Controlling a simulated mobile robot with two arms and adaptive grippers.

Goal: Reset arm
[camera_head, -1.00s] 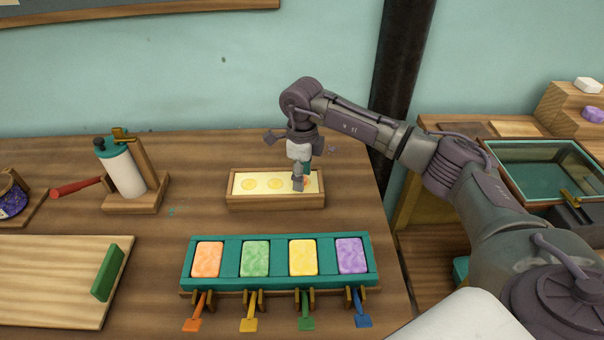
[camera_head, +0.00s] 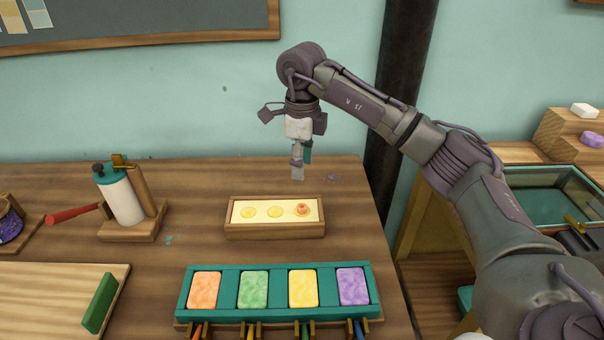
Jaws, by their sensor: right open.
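My right gripper (camera_head: 299,168) hangs from the right arm above the back of the table, pointing down. It is open and holds nothing that I can see. Below it, apart from it, stands a wooden tray (camera_head: 275,233) with a pale inside. Two yellow round spots show in the tray, and an orange-red round piece (camera_head: 302,209) sits at its right end. My left gripper is not in view.
A teal rack (camera_head: 222,292) with orange, green, yellow and purple soap bars lies in front. A white bottle in a wooden stand (camera_head: 125,198) and a board with a green block (camera_head: 100,303) are at left. A glass-topped case (camera_head: 550,198) stands at right.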

